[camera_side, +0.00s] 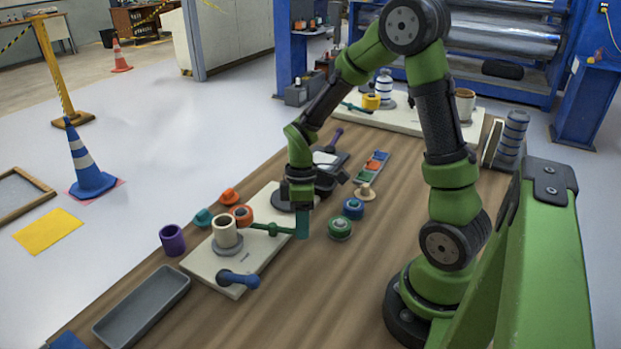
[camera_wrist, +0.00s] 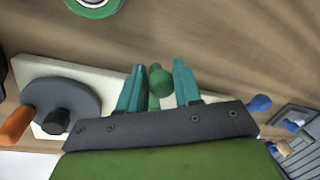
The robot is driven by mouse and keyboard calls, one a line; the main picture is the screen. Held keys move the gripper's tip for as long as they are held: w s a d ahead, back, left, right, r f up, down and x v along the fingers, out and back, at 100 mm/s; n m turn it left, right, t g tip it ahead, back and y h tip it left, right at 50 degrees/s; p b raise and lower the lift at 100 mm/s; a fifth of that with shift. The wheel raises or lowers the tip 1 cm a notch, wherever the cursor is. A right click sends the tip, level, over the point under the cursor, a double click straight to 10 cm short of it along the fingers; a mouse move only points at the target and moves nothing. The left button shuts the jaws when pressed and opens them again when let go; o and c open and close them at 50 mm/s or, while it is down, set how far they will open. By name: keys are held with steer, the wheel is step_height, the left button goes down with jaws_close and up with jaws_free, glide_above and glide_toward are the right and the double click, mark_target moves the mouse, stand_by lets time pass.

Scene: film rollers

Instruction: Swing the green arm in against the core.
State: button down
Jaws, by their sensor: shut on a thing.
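The cream core (camera_side: 224,232) stands upright on a grey disc on a pale board (camera_side: 205,262). The green arm (camera_side: 272,229) reaches from beside the core out to the right, toward my gripper (camera_side: 303,222). I cannot tell whether its inner end touches the core. In the wrist view my gripper (camera_wrist: 158,88) has its teal fingers on either side of the green arm's round knob (camera_wrist: 160,80), shut on it. The core is hidden in the wrist view.
A blue-handled arm (camera_side: 238,280) sits at the board's front end.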

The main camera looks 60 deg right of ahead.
steer(key=shift+w+r+n, duration=0.1)
steer(key=shift+n, duration=0.3)
stand_by(0.3)
steer(key=c, duration=1.1)
jaws_free()
steer(key=shift+o, duration=1.2)
steer(key=shift+d, duration=0.1)
step_height(320, 180, up, 16)
steer(key=w+d, duration=0.1)
steer(key=d, duration=0.1)
steer(key=shift+w+d+r, duration=0.25)
steer(key=shift+w+d, duration=0.1)
steer(key=shift+w, duration=0.05)
